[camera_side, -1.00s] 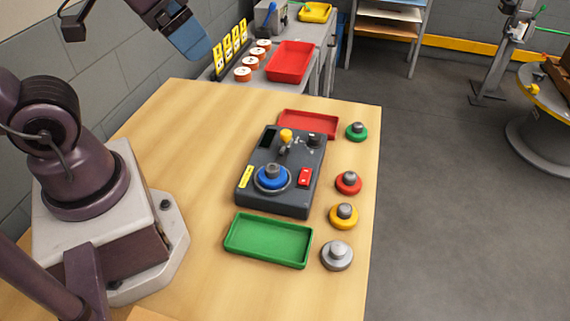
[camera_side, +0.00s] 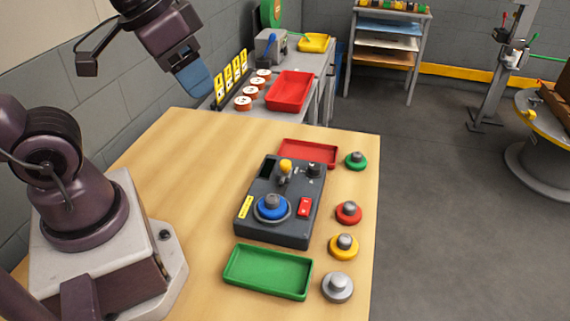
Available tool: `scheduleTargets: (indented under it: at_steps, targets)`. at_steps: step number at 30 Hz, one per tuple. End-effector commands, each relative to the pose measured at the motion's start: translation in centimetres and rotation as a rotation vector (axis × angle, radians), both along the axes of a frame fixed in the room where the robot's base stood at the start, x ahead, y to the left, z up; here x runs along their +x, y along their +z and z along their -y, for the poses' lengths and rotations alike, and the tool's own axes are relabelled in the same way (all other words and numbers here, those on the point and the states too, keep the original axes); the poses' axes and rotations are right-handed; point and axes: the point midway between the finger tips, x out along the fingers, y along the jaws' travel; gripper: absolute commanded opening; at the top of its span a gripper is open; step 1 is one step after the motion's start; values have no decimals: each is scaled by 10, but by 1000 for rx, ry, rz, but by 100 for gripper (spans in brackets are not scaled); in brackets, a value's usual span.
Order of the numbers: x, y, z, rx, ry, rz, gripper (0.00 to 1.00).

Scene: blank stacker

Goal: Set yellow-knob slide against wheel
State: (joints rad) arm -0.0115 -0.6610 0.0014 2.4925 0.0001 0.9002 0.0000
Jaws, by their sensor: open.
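The yellow-knob slide (camera_side: 285,168) stands at the back of a dark control box (camera_side: 268,236) on the wooden table. A round blue piece (camera_side: 271,207) with a grey knob sits in a ring at the front left of the box top. I take this round part as the wheel, but cannot be sure. The yellow knob is behind it, with a gap between them. My gripper (camera_side: 195,82) shows blue fingers high at upper left, well away from the box. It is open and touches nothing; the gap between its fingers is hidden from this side.
A green tray (camera_side: 268,292) lies before the box and a red tray (camera_side: 308,143) behind. Green (camera_side: 356,161), red (camera_side: 348,212), yellow (camera_side: 343,247) and silver (camera_side: 337,288) knobbed pieces line the right edge.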

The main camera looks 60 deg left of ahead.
Motion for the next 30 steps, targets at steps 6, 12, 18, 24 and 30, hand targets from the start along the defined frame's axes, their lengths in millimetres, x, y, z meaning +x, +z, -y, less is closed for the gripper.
scheduleTargets:
  at_steps: [6, 12, 18, 24, 30]
  targets:
    - [43, -31, -10, -17, 50, -202, 53]
    - [92, -70, -22, -36, 125, -345, 53]
    - [136, -117, -36, -50, 205, -441, 53]
    - [170, -138, -45, -59, 269, -438, 53]
    - [178, -142, -45, -67, 301, -408, 53]
